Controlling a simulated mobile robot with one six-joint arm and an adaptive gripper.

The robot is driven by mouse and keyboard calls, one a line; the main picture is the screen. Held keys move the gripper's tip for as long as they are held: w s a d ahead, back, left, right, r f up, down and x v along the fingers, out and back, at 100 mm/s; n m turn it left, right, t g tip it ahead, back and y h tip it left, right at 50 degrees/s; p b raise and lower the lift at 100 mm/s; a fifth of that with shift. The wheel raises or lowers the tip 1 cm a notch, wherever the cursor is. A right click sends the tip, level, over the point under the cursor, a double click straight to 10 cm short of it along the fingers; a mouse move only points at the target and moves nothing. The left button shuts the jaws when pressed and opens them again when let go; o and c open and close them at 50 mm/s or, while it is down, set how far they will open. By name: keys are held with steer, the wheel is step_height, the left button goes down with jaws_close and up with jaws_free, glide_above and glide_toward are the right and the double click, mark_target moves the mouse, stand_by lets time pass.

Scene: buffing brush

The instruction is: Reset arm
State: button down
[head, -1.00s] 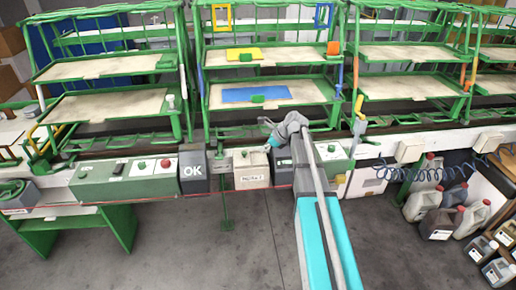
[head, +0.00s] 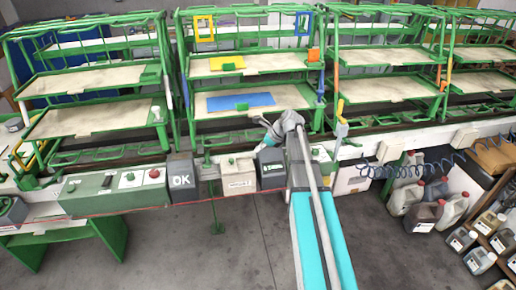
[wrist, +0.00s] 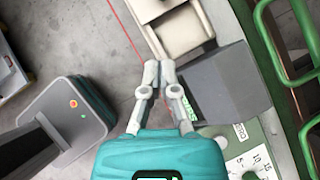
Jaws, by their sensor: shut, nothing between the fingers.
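My gripper is at the end of my grey and teal arm (head: 318,215), which reaches forward to the green workbench. In the wrist view my gripper (wrist: 158,66) has its two grey fingers together with nothing between them. The fingertips appear in front of a dark grey box and a cream box at the bench edge. In the head view my gripper (head: 268,133) is small, and its fingers are hard to make out. It appears above the white box with a green button (head: 238,177).
A dark "OK" box (head: 182,177) and a green control panel (head: 113,192) with a red button line the bench. Green racks hold a blue sheet (head: 241,101) and a yellow sheet (head: 227,63). Several canisters (head: 424,212) stand at right. The grey floor in front is open.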

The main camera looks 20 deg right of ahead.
stand_by(0.3)
steer(key=s+a+n+g+h+p, duration=0.1)
steer(key=s+a+n+h, duration=0.1)
steer(key=s+a+n, duration=0.2)
steer(key=s+a+f+n+g+h+p, duration=0.1)
steer(key=s+a+n, duration=0.3)
steer(key=s+n, duration=0.7)
steer(key=s+a+n+g+h, duration=0.2)
steer(key=s+a+n+h, duration=0.1)
steer(key=s+n, duration=0.5)
steer(key=shift+a+f+n+p, duration=0.2)
steer(key=shift+a+n+p, duration=0.2)
steer(key=shift+a+n, duration=0.55)
stand_by(1.0)
